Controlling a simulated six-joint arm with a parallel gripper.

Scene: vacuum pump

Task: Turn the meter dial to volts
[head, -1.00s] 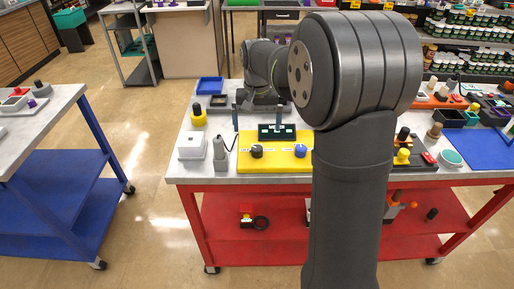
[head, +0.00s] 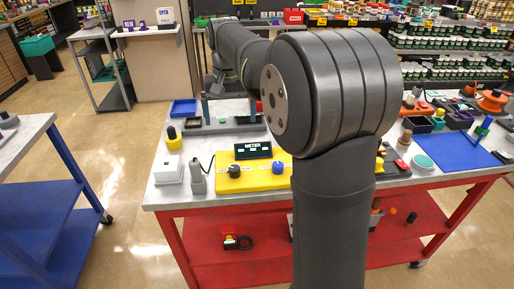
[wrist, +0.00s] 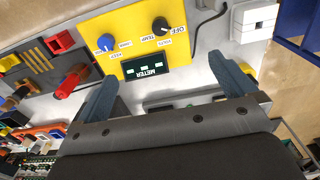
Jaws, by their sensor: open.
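The meter is a yellow panel (head: 262,184) on the grey worktop, with a dark display reading METER (head: 253,150). A black dial (head: 234,171) sits on its left and a blue dial (head: 278,168) on its right. In the wrist view the panel is inverted; the black dial (wrist: 161,25) has OFF and TEMP labels nearby, and the blue dial (wrist: 105,42) has smaller labels. The dial's pointer setting is too small to tell. My gripper (wrist: 163,68) is open and empty, its two blue-grey fingers on either side of the display in that view, apart from both dials.
A grey probe on a cable (head: 197,176) and a white box (head: 168,170) stand left of the panel. A blue mat (head: 455,150) is at the right. My arm hides the worktop's middle.

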